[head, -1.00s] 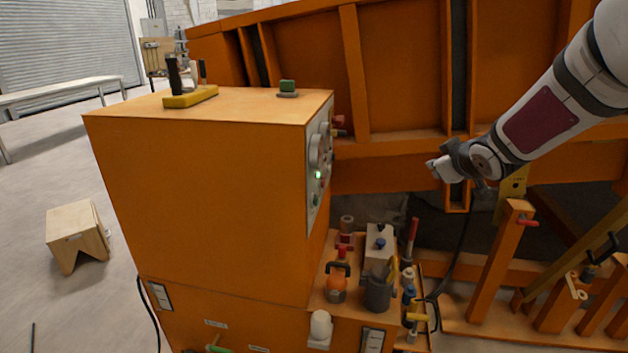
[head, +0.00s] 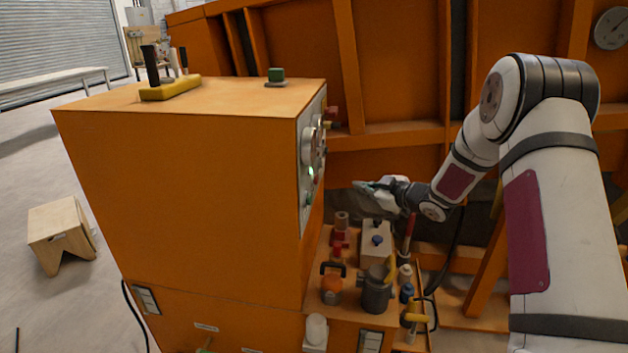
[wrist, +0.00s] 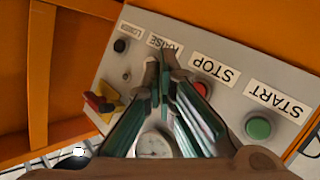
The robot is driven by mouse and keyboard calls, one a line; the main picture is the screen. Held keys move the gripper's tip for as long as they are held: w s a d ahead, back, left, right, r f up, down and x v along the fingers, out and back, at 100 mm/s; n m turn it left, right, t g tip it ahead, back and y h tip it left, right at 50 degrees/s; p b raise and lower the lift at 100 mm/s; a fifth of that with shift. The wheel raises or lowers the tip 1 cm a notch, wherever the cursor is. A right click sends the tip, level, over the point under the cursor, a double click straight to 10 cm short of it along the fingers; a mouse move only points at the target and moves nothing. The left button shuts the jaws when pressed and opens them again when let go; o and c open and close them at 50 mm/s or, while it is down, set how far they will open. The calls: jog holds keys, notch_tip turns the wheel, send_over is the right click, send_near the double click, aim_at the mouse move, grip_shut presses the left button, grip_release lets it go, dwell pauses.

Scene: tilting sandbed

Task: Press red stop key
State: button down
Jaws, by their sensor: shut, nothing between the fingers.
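The red stop key (wrist: 201,90) is a round button on the grey control panel (wrist: 225,100) in the wrist view, beside the STOP label and partly hidden by a finger. My gripper (wrist: 165,65) is shut and empty, its fingertips over the panel in the picture, left of the stop key. I cannot tell how far the tips are from the panel. In the head view my gripper (head: 362,187) is right of the orange cabinet (head: 180,190), apart from its panel side. The panel (head: 312,165) shows there only edge-on.
A green start button (wrist: 258,128) sits right of the stop key. A red and yellow switch (wrist: 100,102) and a dial gauge (wrist: 153,145) are also on the panel. Below my gripper, a shelf carries a grey cup of tools (head: 376,290) and an orange weight (head: 331,288).

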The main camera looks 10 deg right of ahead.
jog(key=w+a+b, duration=0.1)
jog(key=w+a, duration=0.1)
jog(key=a, duration=0.6)
jog(key=shift+w+a+b, duration=0.15)
jog(key=shift+w+b, duration=0.15)
jog(key=shift+w, duration=0.05)
jog(key=shift+a, duration=0.1)
dwell(1.4)
jog(key=shift+w+a, duration=0.1)
jog(key=shift+a, duration=0.2)
jog(key=shift+w+a, duration=0.15)
jog(key=shift+a, duration=0.35)
dwell(1.0)
jog(key=shift+s+d, duration=0.3)
jog(key=shift+d, duration=0.55)
jog(key=shift+d, duration=0.1)
jog(key=shift+s+d+p, duration=0.15)
jog(key=shift+s+d, duration=0.1)
jog(key=shift+d, duration=0.5)
jog(key=shift+s+d+p, duration=0.1)
jog(key=shift+s+d, duration=0.15)
jog(key=shift+d, duration=0.55)
jog(key=shift+s+d+p, duration=0.15)
jog(key=shift+s+d, duration=0.1)
jog(key=shift+d, duration=0.5)
